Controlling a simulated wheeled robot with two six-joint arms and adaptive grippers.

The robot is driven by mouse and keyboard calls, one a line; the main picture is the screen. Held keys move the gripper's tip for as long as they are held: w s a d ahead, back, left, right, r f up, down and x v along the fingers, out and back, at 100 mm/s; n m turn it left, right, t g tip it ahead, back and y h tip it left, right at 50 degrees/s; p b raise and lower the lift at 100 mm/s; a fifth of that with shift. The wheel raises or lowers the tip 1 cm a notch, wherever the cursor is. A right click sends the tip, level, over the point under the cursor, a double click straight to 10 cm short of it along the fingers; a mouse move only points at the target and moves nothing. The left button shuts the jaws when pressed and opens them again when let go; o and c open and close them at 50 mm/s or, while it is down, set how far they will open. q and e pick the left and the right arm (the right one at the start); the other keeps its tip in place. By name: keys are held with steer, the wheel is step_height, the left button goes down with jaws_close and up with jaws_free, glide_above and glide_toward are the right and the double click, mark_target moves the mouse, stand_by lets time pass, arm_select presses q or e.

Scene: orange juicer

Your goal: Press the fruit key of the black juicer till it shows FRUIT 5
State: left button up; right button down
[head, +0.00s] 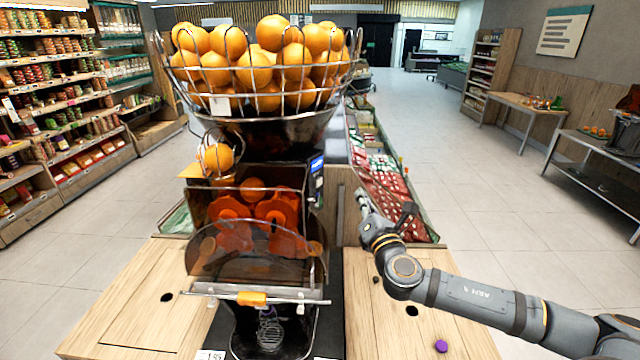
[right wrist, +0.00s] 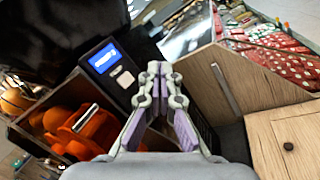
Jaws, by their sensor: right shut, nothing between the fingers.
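The black juicer (head: 258,225) stands on the wooden counter, with a wire basket of oranges on top and orange squeezing parts behind a clear cover. Its side panel carries a lit blue display (right wrist: 104,58), too blurred to read for certain; the display also shows edge-on in the head view (head: 317,164). A pale square key (right wrist: 124,78) sits just below the display. My right gripper (right wrist: 160,68) is shut and empty, its fingertips to the right of the key in the wrist view. In the head view the right gripper (head: 362,200) is right of the juicer, apart from it. My left gripper is out of view.
The wooden counter (head: 375,325) spreads on both sides of the juicer, with a small purple cap (head: 441,346) at the right. A bin of red packs (head: 385,185) lies behind.

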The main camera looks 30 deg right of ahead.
mark_target(318, 182)
steer(key=w+a+b, duration=0.3)
steer(key=w+a, duration=0.1)
steer(key=w, duration=0.3)
steer(key=shift+w, duration=0.35)
steer(key=shift+a, duration=0.1)
stand_by(1.3)
steer(key=shift+w+a, duration=0.2)
steer(key=shift+w, duration=0.15)
